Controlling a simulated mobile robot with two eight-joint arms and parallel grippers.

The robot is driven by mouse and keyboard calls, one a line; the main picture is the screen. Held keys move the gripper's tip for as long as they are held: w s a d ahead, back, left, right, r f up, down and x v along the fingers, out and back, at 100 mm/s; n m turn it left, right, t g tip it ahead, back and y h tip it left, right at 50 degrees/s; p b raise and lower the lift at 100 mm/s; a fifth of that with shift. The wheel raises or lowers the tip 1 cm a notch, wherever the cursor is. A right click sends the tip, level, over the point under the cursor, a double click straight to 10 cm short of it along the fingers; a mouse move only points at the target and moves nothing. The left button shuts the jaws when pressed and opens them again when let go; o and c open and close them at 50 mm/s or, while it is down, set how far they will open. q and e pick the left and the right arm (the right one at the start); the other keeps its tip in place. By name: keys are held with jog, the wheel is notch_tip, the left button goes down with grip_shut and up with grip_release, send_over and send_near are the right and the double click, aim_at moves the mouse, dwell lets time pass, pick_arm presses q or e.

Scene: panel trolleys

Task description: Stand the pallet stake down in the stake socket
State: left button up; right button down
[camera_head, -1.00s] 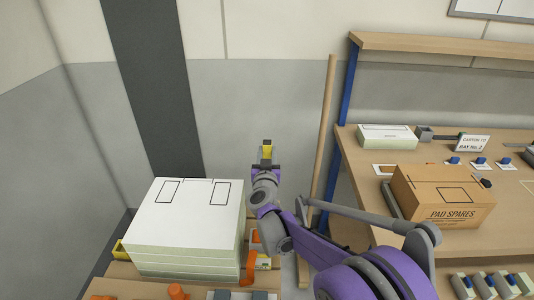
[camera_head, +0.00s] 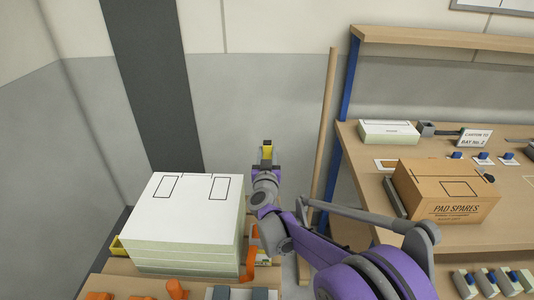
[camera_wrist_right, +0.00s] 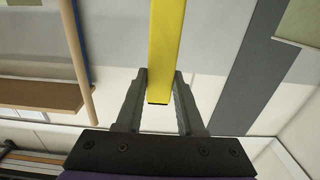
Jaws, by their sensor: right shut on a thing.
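The yellow pallet stake (camera_head: 267,152) is held in my right gripper (camera_head: 266,165), raised beyond the white stack and in front of the grey wall. In the right wrist view the stake (camera_wrist_right: 164,40) lies between the two dark fingers of the gripper (camera_wrist_right: 161,78), its dark end near the palm and its length running out of the top. My left gripper is out of view.
A stack of white-topped panels (camera_head: 190,212) stands at the lower left, with orange parts (camera_head: 250,264) beside it. A wooden pole (camera_head: 325,130) leans at the bench's left end. The bench holds a cardboard carton (camera_head: 447,193) and a white box (camera_head: 389,132).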

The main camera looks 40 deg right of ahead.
jog(key=shift+f, duration=0.35)
jog(key=shift+c, duration=2.2)
grip_release()
jog(key=v, duration=0.8)
jog(key=shift+b, duration=0.4)
